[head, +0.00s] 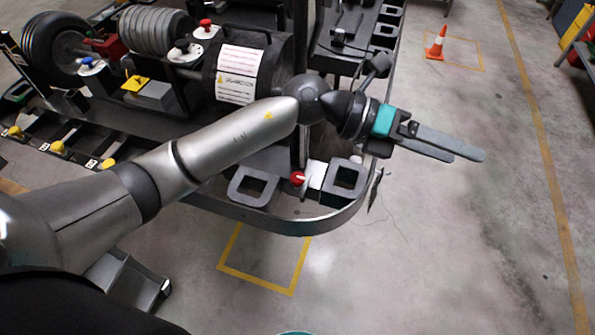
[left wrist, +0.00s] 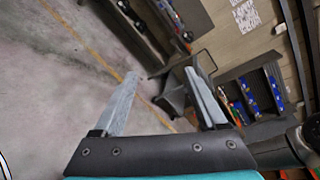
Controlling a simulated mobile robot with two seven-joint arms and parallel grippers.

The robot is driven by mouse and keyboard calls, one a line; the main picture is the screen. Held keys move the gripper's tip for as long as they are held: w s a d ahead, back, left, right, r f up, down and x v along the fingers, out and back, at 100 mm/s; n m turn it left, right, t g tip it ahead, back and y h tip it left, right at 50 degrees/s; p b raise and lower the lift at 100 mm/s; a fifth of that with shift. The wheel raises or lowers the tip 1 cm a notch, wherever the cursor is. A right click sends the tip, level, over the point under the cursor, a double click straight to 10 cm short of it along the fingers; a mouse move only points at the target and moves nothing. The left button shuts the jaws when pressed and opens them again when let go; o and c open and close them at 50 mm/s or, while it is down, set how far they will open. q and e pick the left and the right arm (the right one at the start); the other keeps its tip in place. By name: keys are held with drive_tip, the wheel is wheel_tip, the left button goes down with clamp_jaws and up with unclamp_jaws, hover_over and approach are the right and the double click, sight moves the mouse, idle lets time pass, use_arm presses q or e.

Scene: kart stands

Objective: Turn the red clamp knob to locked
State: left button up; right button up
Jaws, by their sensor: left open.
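A red knob (head: 297,178) sits beside a small white plate on the front rim of the kart stand (head: 290,226), between two dark square frames. A second red knob (head: 206,24) stands on a white base at the back of the stand. I cannot tell which is the clamp knob or read its setting. My left gripper (head: 468,156) is open and empty, out past the stand's right side above the floor, well apart from both knobs. In the left wrist view its two fingers (left wrist: 160,75) stand apart with nothing between them. My right gripper is out of view.
A wheel (head: 52,48), a ribbed cylinder and a labelled dark drum crowd the stand. A yellow knob (head: 57,147) is among several at its left edge. An orange cone (head: 437,43) stands at the back right.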

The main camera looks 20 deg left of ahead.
use_arm(q)
drive_tip(key=w+a+f+m+g+y, duration=0.1)
drive_tip(key=a+f+m+y, duration=0.2)
drive_tip(key=a+f+y, duration=0.25)
drive_tip(key=y, duration=1)
approach(297, 177)
drive_tip(key=shift+t, duration=0.4)
drive_tip(key=f, duration=0.8)
drive_tip(key=shift+s+d+f, duration=0.1)
drive_tip(key=shift+s+f, duration=0.15)
drive_tip(key=shift+f, duration=0.1)
drive_tip(key=shift+c, duration=0.2)
clamp_jaws()
